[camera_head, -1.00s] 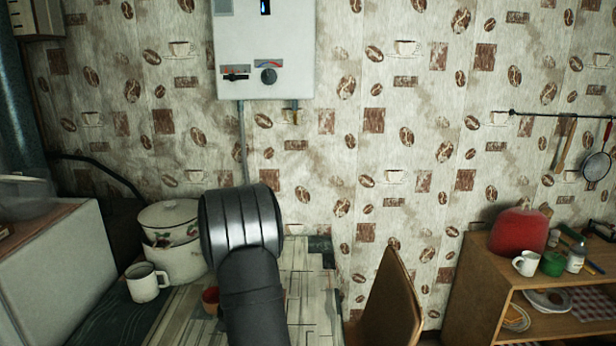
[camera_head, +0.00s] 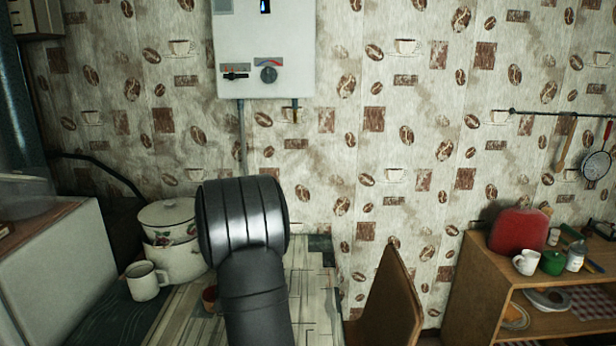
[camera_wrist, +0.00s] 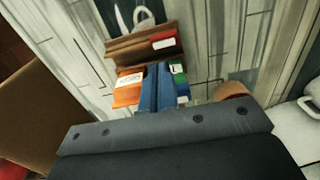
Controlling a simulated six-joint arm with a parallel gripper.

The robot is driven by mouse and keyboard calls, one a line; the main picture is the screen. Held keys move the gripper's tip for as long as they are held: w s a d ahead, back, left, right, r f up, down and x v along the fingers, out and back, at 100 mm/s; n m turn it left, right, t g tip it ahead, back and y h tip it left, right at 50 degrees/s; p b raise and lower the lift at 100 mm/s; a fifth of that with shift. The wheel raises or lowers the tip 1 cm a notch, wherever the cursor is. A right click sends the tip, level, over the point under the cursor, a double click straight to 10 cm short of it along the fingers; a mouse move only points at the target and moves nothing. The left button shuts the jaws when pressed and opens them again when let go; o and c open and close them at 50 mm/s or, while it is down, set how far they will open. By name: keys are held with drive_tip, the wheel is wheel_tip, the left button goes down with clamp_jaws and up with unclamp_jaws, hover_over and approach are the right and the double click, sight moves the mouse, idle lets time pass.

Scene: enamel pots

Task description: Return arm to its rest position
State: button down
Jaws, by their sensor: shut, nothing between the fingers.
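My gripper (camera_wrist: 158,72) shows in the wrist view as two blue fingers side by side, pressed together with nothing between them. The fingers point down over the pale wood-patterned tabletop (camera_wrist: 215,40), above several small boxes. One box is orange (camera_wrist: 128,92) with a white label and one is brown (camera_wrist: 135,46) with a red label. A green piece (camera_wrist: 179,76) shows beside the fingers. In the head view my arm stands in the middle and hides the gripper. White enamel pots (camera_head: 175,262) and a white mug (camera_head: 146,281) stand left of the arm.
A shelf (camera_head: 480,290) at the right holds a red object (camera_head: 519,231) and mugs. A white water heater (camera_head: 263,50) hangs above.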

drive_tip(key=shift+r, duration=0.75)
drive_tip(key=shift+f, duration=0.1)
wheel_tip(320, 180, down, 7)
drive_tip(key=shift+r, duration=0.1)
drive_tip(key=shift+r, duration=0.1)
wheel_tip(320, 180, up, 11)
drive_tip(key=shift+r, duration=0.15)
idle(1.6)
drive_tip(key=shift+d, duration=0.1)
idle(0.7)
